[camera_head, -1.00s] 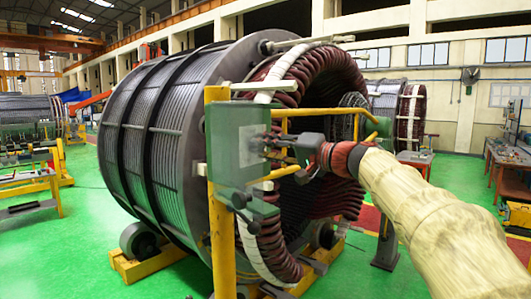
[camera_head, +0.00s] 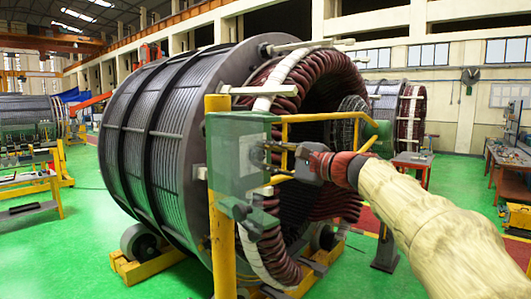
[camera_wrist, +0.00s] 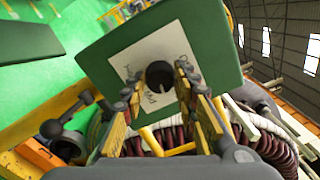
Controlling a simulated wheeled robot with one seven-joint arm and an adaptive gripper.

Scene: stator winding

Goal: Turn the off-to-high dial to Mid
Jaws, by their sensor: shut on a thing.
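The dial is a dark round knob (camera_wrist: 159,75) on a white label (camera_wrist: 133,62) with partly readable lettering. The label is on a green control box (camera_wrist: 98,50), tilted in the wrist view. My gripper (camera_wrist: 158,86) has its fingers on both sides of the knob and is shut on it. In the head view the green box (camera_head: 228,135) stands on a yellow post, and my gripper (camera_head: 272,155) reaches its front face from the right. The knob is mostly hidden by the fingers there, and I cannot tell its exact setting.
A large stator (camera_head: 165,120) with dark red coils stands right behind the box. A yellow rail (camera_head: 325,114) runs from the box above my gripper. A lever with a dark knob (camera_wrist: 52,128) shows at the lower left of the wrist view.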

